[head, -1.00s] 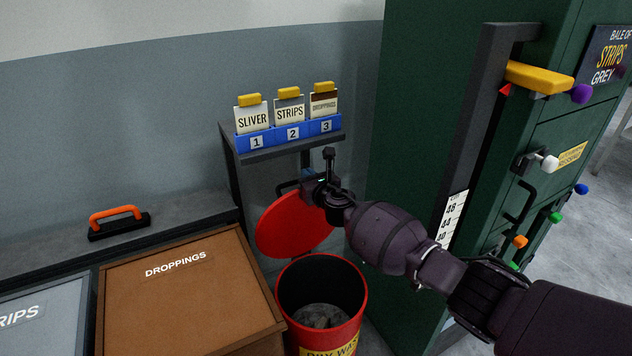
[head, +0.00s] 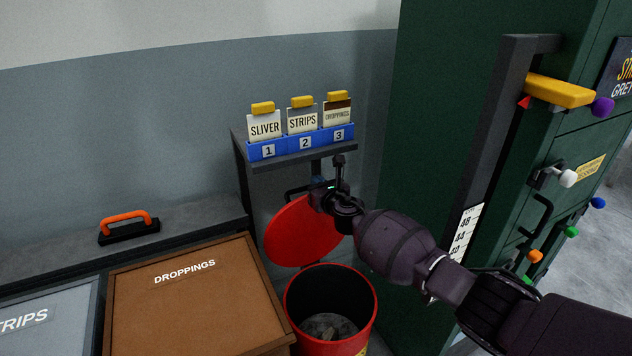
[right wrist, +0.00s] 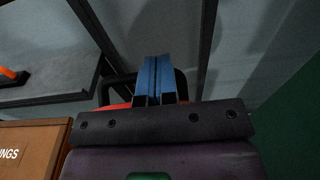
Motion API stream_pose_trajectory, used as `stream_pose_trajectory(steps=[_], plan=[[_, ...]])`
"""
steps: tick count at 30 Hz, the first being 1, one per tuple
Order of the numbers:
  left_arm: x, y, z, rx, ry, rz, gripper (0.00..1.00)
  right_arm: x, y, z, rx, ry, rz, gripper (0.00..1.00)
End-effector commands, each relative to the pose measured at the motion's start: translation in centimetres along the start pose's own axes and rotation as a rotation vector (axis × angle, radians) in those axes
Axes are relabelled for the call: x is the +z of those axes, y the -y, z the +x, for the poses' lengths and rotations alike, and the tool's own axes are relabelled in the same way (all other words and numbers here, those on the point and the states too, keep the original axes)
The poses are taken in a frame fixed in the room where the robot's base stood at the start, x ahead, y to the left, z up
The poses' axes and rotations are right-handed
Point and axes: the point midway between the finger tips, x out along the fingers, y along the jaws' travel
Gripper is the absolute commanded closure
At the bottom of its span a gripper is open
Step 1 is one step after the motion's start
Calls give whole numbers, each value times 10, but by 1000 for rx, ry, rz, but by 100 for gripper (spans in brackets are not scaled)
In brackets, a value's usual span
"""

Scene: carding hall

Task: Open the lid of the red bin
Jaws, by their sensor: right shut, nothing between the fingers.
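The red bin (head: 372,312) stands on the floor between the brown droppings box and the green machine. Its round red lid (head: 295,238) is up, standing steeply tilted behind the open mouth, and grey waste shows inside. My right gripper (head: 312,192) is at the top of the lid, by a black handle (head: 290,195). In the right wrist view its blue fingers (right wrist: 156,78) are together with nothing between them. The black handle (right wrist: 103,90) loops around behind the fingers there, and a strip of red lid shows below. Whether they touch is unclear. My left gripper is out of view.
A shelf (head: 297,158) with a blue card rack (head: 285,149) stands just above the lid. The brown droppings box (head: 200,300) is left of the bin. The green machine (head: 440,130) with knobs and a yellow-topped lever (head: 560,92) is close on the right.

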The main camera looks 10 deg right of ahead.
Motion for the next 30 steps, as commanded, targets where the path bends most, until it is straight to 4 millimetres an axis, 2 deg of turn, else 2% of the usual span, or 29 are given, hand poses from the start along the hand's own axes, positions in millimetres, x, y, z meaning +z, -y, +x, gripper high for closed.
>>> stream_pose_trajectory(steps=[1, 9, 18, 26, 30], plan=[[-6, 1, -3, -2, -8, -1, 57, 6, 1, -7, -1, 4, -2, 100], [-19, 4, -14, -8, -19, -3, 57, 8, 0, -50, 0, 4, -2, 100], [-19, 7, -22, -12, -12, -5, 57, 4, 0, -90, 0, 2, -1, 100], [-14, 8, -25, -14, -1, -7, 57, 1, 0, -99, -1, 1, 61, 100], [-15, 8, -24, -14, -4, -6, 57, 2, -2, -99, -5, -4, 286, 100]])
